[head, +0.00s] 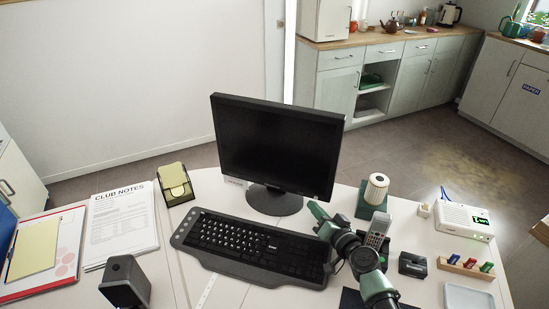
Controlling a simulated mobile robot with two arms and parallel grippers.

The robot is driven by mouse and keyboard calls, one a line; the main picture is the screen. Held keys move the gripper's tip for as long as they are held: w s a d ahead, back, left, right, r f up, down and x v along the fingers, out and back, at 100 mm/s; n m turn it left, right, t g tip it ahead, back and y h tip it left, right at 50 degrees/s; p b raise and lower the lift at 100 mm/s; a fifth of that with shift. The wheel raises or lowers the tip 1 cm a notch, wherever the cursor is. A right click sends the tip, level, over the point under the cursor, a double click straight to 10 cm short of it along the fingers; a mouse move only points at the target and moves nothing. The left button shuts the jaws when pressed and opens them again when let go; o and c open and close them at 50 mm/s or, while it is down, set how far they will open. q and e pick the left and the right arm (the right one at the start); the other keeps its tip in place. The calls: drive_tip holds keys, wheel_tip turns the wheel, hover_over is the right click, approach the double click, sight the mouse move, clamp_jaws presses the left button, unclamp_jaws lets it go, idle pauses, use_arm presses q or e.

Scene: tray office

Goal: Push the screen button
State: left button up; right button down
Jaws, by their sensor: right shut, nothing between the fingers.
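A black monitor (278,145) stands on the white desk in the head view, and its screen is dark. Its lower right bezel (312,194) is near my right gripper; the screen button is too small to make out. My right gripper (315,208) is shut and empty, just below and in front of that lower right corner. I cannot tell whether its tip touches the monitor. My right arm comes up from the bottom right and hides part of the desk. My left gripper is not in view.
A black keyboard (245,245) lies in front of the monitor. A phone handset (377,232), a ribbed cylinder on a green base (375,190) and a white device (462,220) stand at the right. Papers (120,225) and a dark box (124,280) are at the left.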

drive_tip(key=shift+w, duration=0.1)
idle(0.4)
drive_tip(key=shift+w+d+b, duration=0.2)
drive_tip(key=shift+w+b, duration=0.1)
drive_tip(key=shift+w, duration=0.05)
drive_tip(key=shift+w, duration=0.1)
idle(0.4)
drive_tip(key=shift+s+a, duration=0.2)
drive_tip(key=shift+s, duration=0.35)
drive_tip(key=s, duration=0.1)
drive_tip(key=s+a, duration=0.1)
drive_tip(key=s+p, duration=0.1)
drive_tip(key=s, duration=0.1)
drive_tip(key=shift+a, duration=0.35)
drive_tip(key=shift+s+a, duration=0.35)
drive_tip(key=shift+s, duration=0.4)
idle(0.3)
